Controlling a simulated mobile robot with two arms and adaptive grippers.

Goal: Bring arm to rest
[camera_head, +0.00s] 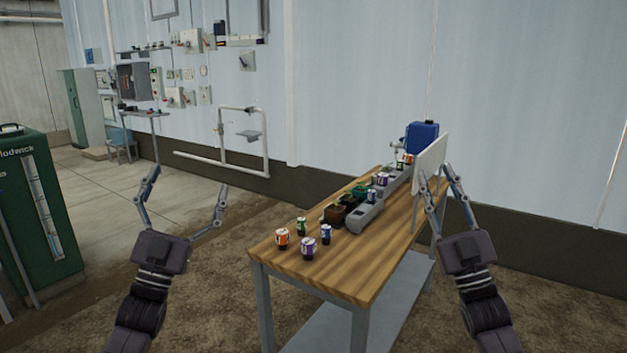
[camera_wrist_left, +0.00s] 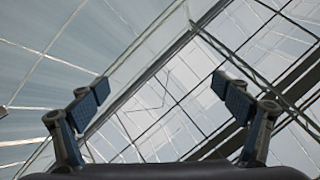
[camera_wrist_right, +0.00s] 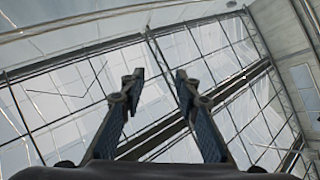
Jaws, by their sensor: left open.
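My left gripper (camera_head: 188,179) is raised in the left half of the head view, left of the table. Its fingers are spread wide with nothing between them, as the left wrist view (camera_wrist_left: 165,95) also shows. My right gripper (camera_head: 434,171) is raised at the right end of the table in the head view. Its fingers are closer together, but a clear gap shows between them in the right wrist view (camera_wrist_right: 158,82). It holds nothing. Both wrist views look up at the glazed roof.
A wooden-topped table (camera_head: 330,275) bears several small labelled containers, a grey rail (camera_head: 365,217), a blue canister (camera_head: 422,137) and a white panel (camera_head: 432,158) behind my right fingers. Wall pipework (camera_head: 243,140) is behind. Floor between tank and table is clear.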

